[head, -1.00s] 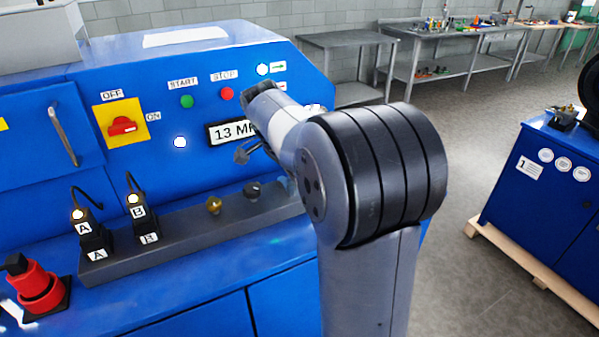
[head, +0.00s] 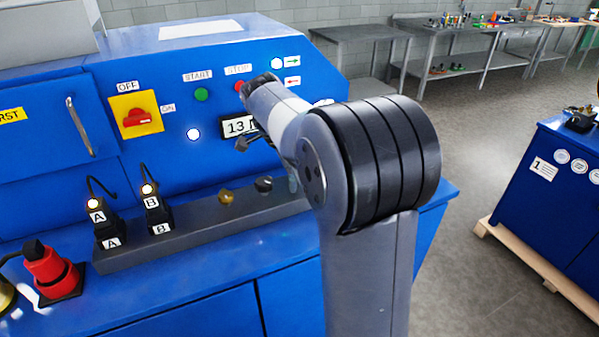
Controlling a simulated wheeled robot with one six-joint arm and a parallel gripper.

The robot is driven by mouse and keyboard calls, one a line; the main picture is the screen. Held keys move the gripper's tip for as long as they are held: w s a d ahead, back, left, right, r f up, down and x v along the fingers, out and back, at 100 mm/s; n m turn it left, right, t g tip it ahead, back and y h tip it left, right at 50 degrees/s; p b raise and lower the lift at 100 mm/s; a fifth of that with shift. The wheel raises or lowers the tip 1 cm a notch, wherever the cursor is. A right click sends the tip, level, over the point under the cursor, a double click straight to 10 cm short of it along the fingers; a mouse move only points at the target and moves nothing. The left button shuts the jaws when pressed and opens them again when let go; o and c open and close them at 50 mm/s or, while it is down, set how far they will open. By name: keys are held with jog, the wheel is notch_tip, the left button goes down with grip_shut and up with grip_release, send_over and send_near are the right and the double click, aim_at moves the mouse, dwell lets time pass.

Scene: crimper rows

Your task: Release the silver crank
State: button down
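No silver crank can be made out clearly; my arm covers the right part of the blue machine (head: 330,60), where it may be hidden. My gripper (head: 250,145) is seen from behind, in front of the display reading 13 (head: 236,127). Only one dark finger shows clearly, so its opening and anything between the fingers cannot be seen. A small pale grey part shows below my wrist, and I cannot tell what it is.
A grey ledge (head: 190,232) holds black plugs A (head: 108,228) and B (head: 156,212), a brass knob (head: 226,197) and a dark knob (head: 263,184). A red switch (head: 137,117) and a red-black device (head: 48,270) are left.

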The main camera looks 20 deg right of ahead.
jog(key=shift+d, duration=0.1)
jog(key=shift+d, duration=0.3)
jog(key=d, duration=0.3)
jog(key=shift+s+d, duration=0.15)
jog(key=shift+s, duration=0.2)
jog(key=v, duration=1)
jog(key=shift+w, duration=0.2)
jog(key=shift+f, duration=0.1)
